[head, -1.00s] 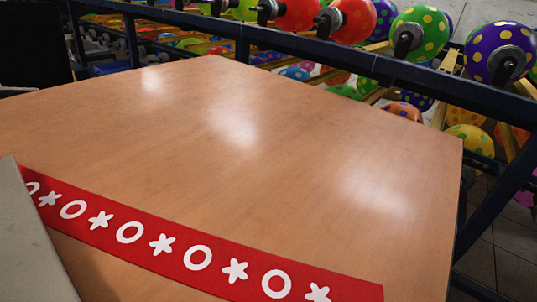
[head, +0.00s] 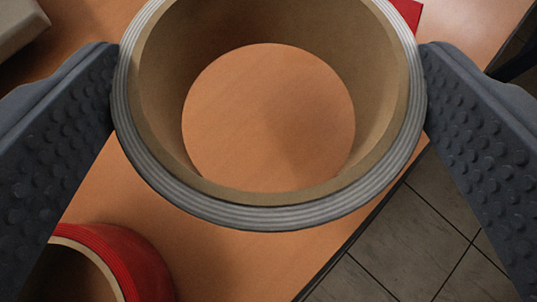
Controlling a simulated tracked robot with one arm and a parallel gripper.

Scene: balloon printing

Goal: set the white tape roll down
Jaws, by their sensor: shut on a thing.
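The white tape roll (head: 270,217) shows large in the head view, looking grey-white at its ribbed rim, with a brown cardboard core. My gripper (head: 270,90) is shut on it, with one dark studded finger against its left side and one against its right. I look down through the open core onto the wooden table (head: 95,195). The roll's top edge is cut off by the frame. The roll seems to be above the table, but I cannot tell how far, or whether it touches.
A red tape roll (head: 125,262) stands on the table at the lower left, partly cut off. A grey object (head: 18,22) is at the upper left. A bit of red strip (head: 408,12) shows behind the roll. The table edge runs diagonally at the right, with tiled floor (head: 400,245) beyond.

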